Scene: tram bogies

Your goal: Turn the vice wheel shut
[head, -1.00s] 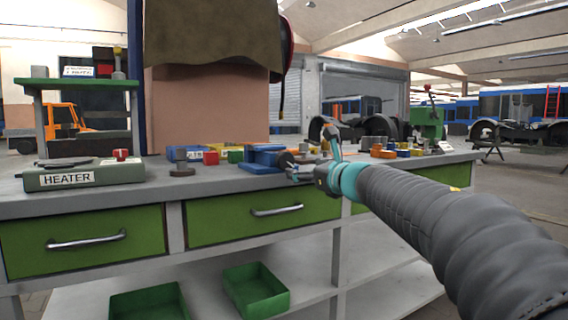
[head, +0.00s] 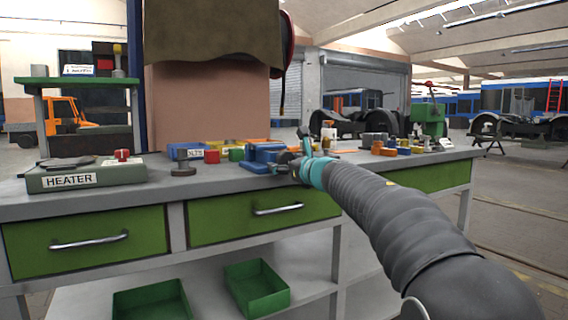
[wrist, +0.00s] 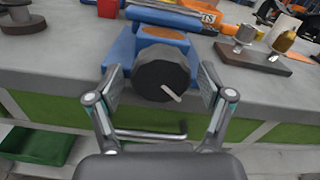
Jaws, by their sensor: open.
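The blue vice (head: 262,156) stands on the grey bench top. It also shows in the wrist view (wrist: 122,48), with its dark round wheel (wrist: 162,74) facing me and a pale handle pin (wrist: 171,93) pointing down and to the right. My gripper (wrist: 162,84) is open, with one finger on each side of the wheel. Whether the fingers touch the wheel I cannot tell. In the head view my gripper (head: 292,163) is at the vice's right end, and it and the arm hide most of the wheel.
A heater box (head: 85,175) sits at the bench's left end. A dark round-based part (head: 183,168) and a red block (head: 212,156) stand left of the vice. Several small parts lie to the right. A drawer handle (wrist: 150,135) sticks out below the bench edge.

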